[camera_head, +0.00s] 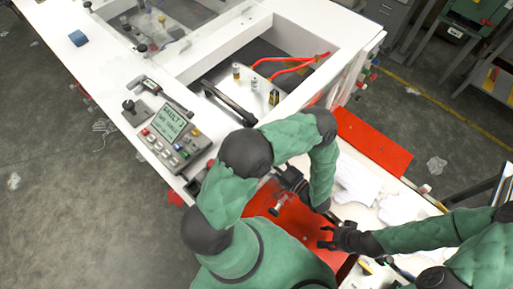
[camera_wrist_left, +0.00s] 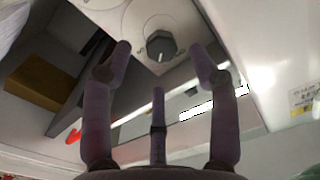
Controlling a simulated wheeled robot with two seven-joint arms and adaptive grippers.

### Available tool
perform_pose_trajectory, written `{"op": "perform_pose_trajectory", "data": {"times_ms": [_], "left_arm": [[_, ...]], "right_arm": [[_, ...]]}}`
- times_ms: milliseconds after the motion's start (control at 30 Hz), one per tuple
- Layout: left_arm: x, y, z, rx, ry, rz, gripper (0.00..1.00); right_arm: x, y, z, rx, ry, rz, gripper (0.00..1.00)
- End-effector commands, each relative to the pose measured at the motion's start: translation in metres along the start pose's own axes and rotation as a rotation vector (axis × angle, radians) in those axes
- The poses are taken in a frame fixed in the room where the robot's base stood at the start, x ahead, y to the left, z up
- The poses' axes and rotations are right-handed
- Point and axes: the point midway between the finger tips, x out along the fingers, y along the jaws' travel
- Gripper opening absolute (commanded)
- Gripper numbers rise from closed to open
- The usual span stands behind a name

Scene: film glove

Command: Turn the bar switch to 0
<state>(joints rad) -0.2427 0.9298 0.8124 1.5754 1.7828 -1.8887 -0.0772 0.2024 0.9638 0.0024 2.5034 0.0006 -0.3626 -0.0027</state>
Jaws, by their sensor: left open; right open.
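The bar switch (camera_wrist_left: 160,45) shows in the left wrist view as a dark round knob on a pale round plate. A white line on it points down in that picture; the small marks around it are too blurred to read. My left gripper (camera_wrist_left: 160,62) is open, with a finger to either side of the knob and a third below it. No contact with the knob shows. In the head view my left arm mostly hides that gripper and I cannot make out the switch. My right gripper (camera_head: 335,240) is open and empty above the red surface at the lower right.
A control box (camera_head: 172,133) with a green screen and several coloured buttons lies on the white bench (camera_head: 95,75). An open bay (camera_head: 265,70) holds orange hoses. A red panel (camera_head: 372,142) and white crumpled material (camera_head: 362,185) lie right of my left arm.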

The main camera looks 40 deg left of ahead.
Motion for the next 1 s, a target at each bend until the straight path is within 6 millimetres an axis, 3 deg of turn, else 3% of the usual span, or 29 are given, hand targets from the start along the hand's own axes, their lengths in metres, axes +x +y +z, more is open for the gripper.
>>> {"op": "perform_pose_trajectory", "data": {"times_ms": [200,400,867,1000], "left_arm": [[0.036,-0.001,0.000,0.001,-0.003,-0.005,0.60],[0.058,0.000,0.000,0.000,-0.001,-0.003,0.60],[0.068,0.000,0.000,0.000,-0.001,0.001,0.60],[0.068,0.000,0.000,0.000,-0.001,0.001,0.26]], "right_arm": [[-0.001,-0.001,0.000,0.000,0.000,0.000,0.59],[-0.002,-0.001,0.000,0.000,0.000,0.000,0.59],[-0.002,-0.001,0.000,0.000,0.000,0.000,0.59],[-0.002,-0.001,0.000,0.000,0.000,0.000,0.59]]}}
